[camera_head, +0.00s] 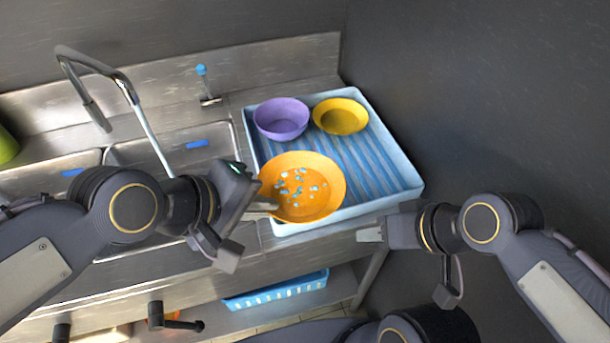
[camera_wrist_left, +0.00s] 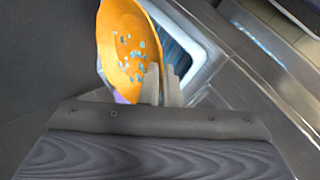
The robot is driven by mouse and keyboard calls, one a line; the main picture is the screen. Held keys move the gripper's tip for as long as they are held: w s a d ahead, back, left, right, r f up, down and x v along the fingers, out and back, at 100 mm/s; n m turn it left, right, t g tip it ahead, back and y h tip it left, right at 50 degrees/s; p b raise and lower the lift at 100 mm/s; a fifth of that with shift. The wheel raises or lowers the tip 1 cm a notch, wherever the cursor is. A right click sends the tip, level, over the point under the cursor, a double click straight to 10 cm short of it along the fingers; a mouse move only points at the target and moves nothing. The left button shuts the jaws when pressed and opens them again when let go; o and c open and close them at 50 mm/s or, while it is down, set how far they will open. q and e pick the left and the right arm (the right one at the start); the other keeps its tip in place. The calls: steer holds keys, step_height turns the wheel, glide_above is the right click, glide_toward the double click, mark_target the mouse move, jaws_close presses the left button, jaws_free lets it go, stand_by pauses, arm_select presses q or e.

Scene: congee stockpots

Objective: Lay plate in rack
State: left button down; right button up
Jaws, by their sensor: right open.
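The orange plate (camera_head: 303,184), with pale blue patches on its face, is over the front left part of the rack (camera_head: 402,172), a white tray with blue ribs. My left gripper (camera_head: 268,205) is shut on the plate's near left rim; the wrist view also shows the plate (camera_wrist_left: 127,45) with its rim at the fingers (camera_wrist_left: 162,85). The plate looks tilted; I cannot tell whether it touches the rack. My right gripper (camera_head: 369,235) is open and empty, just in front of the rack's near edge.
A purple bowl (camera_head: 281,120) and a yellow bowl (camera_head: 340,118) sit at the back of the rack. A running faucet (camera_head: 122,80) and sinks are to the left. A blue basket (camera_head: 277,291) is on the lower shelf. A dark wall stands right.

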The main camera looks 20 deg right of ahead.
mark_target(273, 186)
arm_select(q)
steer(key=w+d+f, duration=0.1)
steer(key=w, duration=0.1)
steer(key=w+d+f, duration=0.2)
steer(key=w, duration=0.1)
steer(key=shift+w+d+f, duration=0.25)
steer(key=shift+w+f, duration=0.05)
steer(key=shift+w, duration=0.05)
steer(key=w+f, duration=0.1)
steer(key=w+d+f, duration=0.1)
steer(key=w+f, duration=0.1)
steer(key=f, duration=0.1)
steer(key=shift+d+f, duration=0.1)
steer(key=shift+d, duration=0.25)
steer(key=shift+w+d+f, duration=0.1)
steer(key=shift+w+f, duration=0.1)
steer(key=shift+f, duration=0.05)
steer(key=shift+w+f, duration=0.15)
steer(key=shift+f, duration=1.5)
steer(key=shift+f, duration=0.1)
steer(key=shift+f, duration=0.15)
steer(key=c, duration=1.9)
jaws_free()
steer(key=shift+c, duration=0.2)
